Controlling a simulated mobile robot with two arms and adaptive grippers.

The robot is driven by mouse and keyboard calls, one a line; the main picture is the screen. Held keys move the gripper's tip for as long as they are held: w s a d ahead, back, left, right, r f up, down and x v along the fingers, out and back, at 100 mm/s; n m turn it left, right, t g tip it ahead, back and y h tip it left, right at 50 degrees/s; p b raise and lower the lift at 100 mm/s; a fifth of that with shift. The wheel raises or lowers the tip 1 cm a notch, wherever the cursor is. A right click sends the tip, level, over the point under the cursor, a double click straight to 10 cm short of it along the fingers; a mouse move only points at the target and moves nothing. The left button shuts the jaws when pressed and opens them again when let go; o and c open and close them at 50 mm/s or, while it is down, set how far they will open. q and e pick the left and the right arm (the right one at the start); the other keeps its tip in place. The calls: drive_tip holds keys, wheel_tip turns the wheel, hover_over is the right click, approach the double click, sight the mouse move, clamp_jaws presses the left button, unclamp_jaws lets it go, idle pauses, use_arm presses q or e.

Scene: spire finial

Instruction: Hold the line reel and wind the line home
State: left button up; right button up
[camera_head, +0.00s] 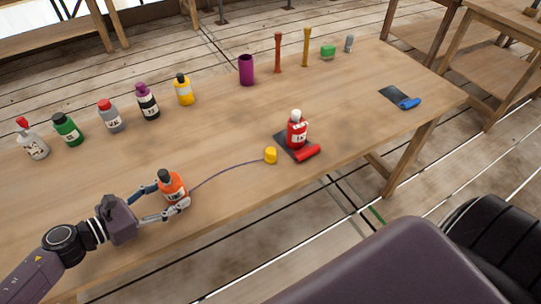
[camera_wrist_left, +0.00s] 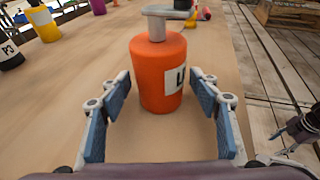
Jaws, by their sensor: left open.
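The line reel (camera_head: 173,188) is an orange cylinder with a white label, upright near the table's front edge. In the left wrist view the reel (camera_wrist_left: 160,72) has a grey crank handle (camera_wrist_left: 168,12) on top. A dark line (camera_head: 222,170) curves from the reel to a yellow piece (camera_head: 270,155) on the table. My left gripper (camera_head: 169,197) is open, its fingers on either side of the reel's near part; the wrist view shows gaps at both sides. A dark arm part at that view's right edge appears to be my right gripper (camera_wrist_left: 303,128); its jaws are unclear.
Several bottles line the back left, including a yellow one (camera_head: 184,90). A purple cup (camera_head: 246,70) stands behind. A blue item (camera_head: 409,103) lies right. The table's middle is mostly clear.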

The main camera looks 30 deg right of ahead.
use_arm(q)
drive_tip(key=c, duration=0.8)
drive_tip(key=shift+c, duration=0.2)
idle(0.8)
